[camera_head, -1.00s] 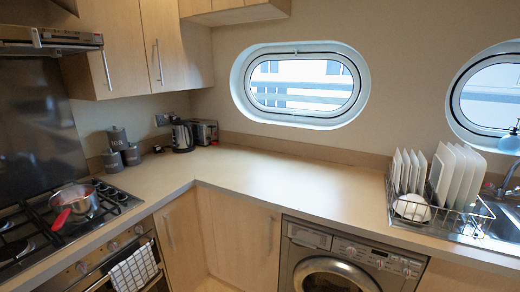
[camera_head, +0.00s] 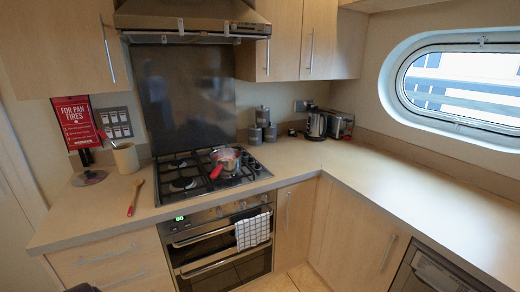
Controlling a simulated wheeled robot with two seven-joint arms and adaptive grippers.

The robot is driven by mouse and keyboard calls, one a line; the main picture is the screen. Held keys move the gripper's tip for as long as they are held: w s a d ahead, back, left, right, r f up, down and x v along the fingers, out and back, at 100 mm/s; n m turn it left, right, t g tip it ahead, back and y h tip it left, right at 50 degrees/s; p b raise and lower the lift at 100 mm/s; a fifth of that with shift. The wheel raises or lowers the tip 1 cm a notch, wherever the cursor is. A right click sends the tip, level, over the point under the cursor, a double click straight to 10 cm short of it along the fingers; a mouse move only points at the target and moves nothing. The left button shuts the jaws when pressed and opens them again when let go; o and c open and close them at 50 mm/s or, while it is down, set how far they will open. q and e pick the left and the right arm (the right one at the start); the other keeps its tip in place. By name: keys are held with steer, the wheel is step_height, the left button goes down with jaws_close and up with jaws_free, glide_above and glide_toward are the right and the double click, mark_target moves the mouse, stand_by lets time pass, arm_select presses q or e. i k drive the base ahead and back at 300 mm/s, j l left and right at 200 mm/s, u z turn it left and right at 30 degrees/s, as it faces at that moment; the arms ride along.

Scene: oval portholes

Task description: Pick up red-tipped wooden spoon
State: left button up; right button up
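A wooden spoon (camera_head: 135,196) lies on the counter left of the hob, its long axis running toward the counter's front edge. Its lower end looks reddish, but it is small in the picture. A beige crock (camera_head: 125,158) stands behind it, with a utensil (camera_head: 109,136) leaning out that shows a red part near its top. I cannot tell what that utensil is.
A saucepan (camera_head: 225,158) with a red handle sits on the gas hob (camera_head: 183,183). A round glass-like lid (camera_head: 90,177) lies left of the crock. Grey canisters (camera_head: 263,116), a kettle (camera_head: 316,124) and a toaster (camera_head: 340,126) stand at the back. The right counter (camera_head: 400,180) is clear.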

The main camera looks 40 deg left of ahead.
mark_target(136, 184)
steer(key=u, duration=2.3)
